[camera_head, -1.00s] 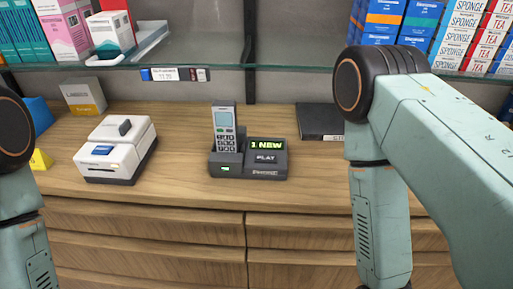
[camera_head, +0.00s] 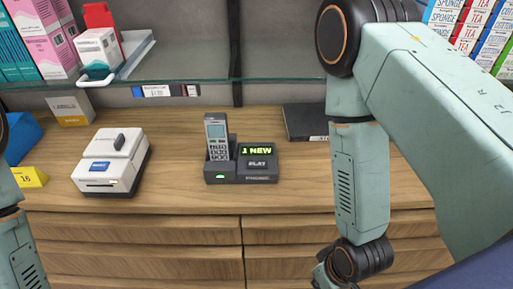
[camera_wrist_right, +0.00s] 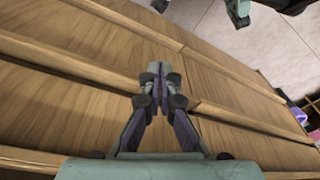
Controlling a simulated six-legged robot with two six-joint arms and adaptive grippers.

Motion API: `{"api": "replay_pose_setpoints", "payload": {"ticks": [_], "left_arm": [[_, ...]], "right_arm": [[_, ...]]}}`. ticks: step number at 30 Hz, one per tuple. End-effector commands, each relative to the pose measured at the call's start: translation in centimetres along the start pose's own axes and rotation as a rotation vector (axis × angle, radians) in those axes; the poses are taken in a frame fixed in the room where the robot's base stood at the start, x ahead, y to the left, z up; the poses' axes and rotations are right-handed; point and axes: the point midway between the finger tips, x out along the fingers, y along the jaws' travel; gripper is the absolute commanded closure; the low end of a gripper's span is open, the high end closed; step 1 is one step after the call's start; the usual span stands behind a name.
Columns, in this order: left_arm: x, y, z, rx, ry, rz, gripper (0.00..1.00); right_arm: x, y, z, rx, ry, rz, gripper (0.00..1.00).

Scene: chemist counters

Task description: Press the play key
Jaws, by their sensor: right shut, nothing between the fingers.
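The play key (camera_head: 259,163) is a dark key with white lettering on the black phone base (camera_head: 222,178) on the wooden counter. Above the key a small display glows green with "1 NEW". A grey cordless handset (camera_head: 217,140) stands upright in the base, left of the key. My right gripper (camera_wrist_right: 158,78) is shut and empty in front of the drawer fronts. In the head view only part of it shows at the bottom edge, below and right of the phone base, well apart from it. My left arm shows at the left edge, its gripper out of the frame.
A white device (camera_head: 112,162) stands left of the phone. A dark flat box (camera_head: 306,122) lies behind right. A glass shelf (camera_head: 285,94) with several boxes hangs over the counter's back. Wooden drawers (camera_head: 140,262) are below the counter edge. The counter before the phone is clear.

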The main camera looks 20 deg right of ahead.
Motion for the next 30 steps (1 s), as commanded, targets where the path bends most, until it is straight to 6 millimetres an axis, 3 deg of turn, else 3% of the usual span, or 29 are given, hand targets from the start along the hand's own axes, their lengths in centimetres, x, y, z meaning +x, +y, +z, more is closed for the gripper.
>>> {"api": "replay_pose_setpoints", "payload": {"ticks": [1,12,21,25,30], "left_arm": [[-2.4,0.0,0.0,0.0,0.0,0.0,0.55],[-10.4,0.1,0.0,0.0,0.001,0.0,0.55],[-11.8,0.1,0.0,0.0,0.0,0.0,0.55],[-12.2,0.1,0.0,0.0,0.0,0.0,0.55],[-12.3,0.1,0.0,0.0,0.001,0.0,0.55]], "right_arm": [[-2.6,-0.1,-2.0,-0.042,0.035,-0.003,1.0],[-13.3,-1.1,-13.3,-0.373,0.263,-0.001,1.0],[-21.4,-2.8,-24.7,-0.819,0.543,0.09,1.0],[-24.0,-3.4,-27.4,-0.947,0.614,0.134,1.0],[-25.2,-3.8,-28.6,-1.013,0.647,0.157,1.0]]}}
